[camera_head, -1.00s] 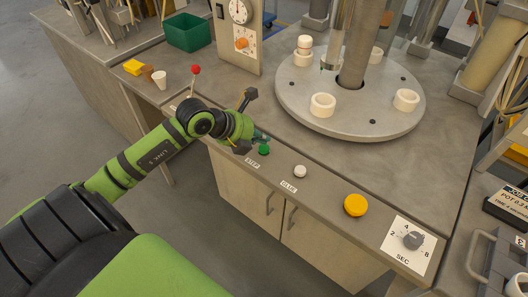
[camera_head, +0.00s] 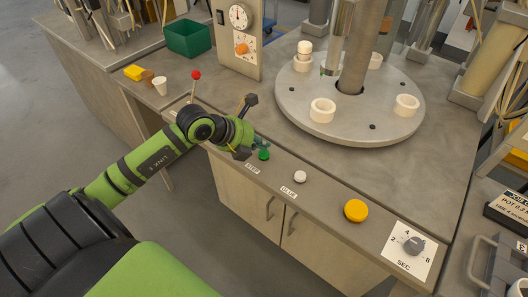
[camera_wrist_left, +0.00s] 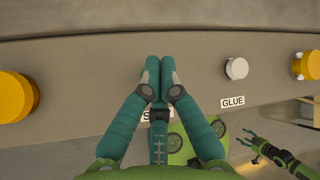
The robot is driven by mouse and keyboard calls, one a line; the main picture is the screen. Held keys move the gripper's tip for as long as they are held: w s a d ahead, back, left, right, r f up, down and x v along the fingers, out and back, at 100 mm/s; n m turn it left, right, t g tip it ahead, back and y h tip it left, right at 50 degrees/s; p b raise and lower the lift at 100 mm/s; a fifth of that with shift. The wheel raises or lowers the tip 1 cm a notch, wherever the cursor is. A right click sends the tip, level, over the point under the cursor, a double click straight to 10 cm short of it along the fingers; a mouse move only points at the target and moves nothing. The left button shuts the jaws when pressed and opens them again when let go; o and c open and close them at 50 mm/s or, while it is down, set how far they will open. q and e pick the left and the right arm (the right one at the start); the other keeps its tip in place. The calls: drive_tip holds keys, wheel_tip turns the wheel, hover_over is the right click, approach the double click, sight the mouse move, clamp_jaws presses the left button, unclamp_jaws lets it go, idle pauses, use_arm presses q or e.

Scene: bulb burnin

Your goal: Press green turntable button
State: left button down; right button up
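The green button (camera_head: 264,154) stands on the sloping front panel of the turntable bench, above the STEP label (camera_head: 252,169). My left gripper (camera_head: 262,142) is just above and behind it in the head view; whether they touch cannot be told. In the left wrist view its two teal fingers (camera_wrist_left: 160,68) are together with nothing visible between them, and they partly cover the STEP label. The green button is hidden there. My right gripper (camera_wrist_left: 246,145) shows small at the lower right of the left wrist view, its fingers spread and empty.
A white GLUE button (camera_head: 300,176), a yellow button (camera_head: 355,210) and a SEC dial (camera_head: 413,245) line the panel to the right. A red-knobbed lever (camera_head: 195,75) stands behind my left arm. The round turntable (camera_head: 350,125) carries several white cups.

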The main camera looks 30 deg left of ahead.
sight(261, 153)
idle(0.4)
use_arm(q)
drive_tip(key=shift+f+b, duration=0.35)
drive_tip(key=shift+f, duration=0.1)
drive_tip(key=shift+f+b, duration=0.4)
drive_tip(key=shift+f, duration=0.1)
idle(0.5)
idle(0.3)
drive_tip(key=shift+r+p, duration=0.8)
drive_tip(key=shift+r, duration=0.15)
wheel_tip(261, 153, up, 5)
drive_tip(key=p, duration=0.4)
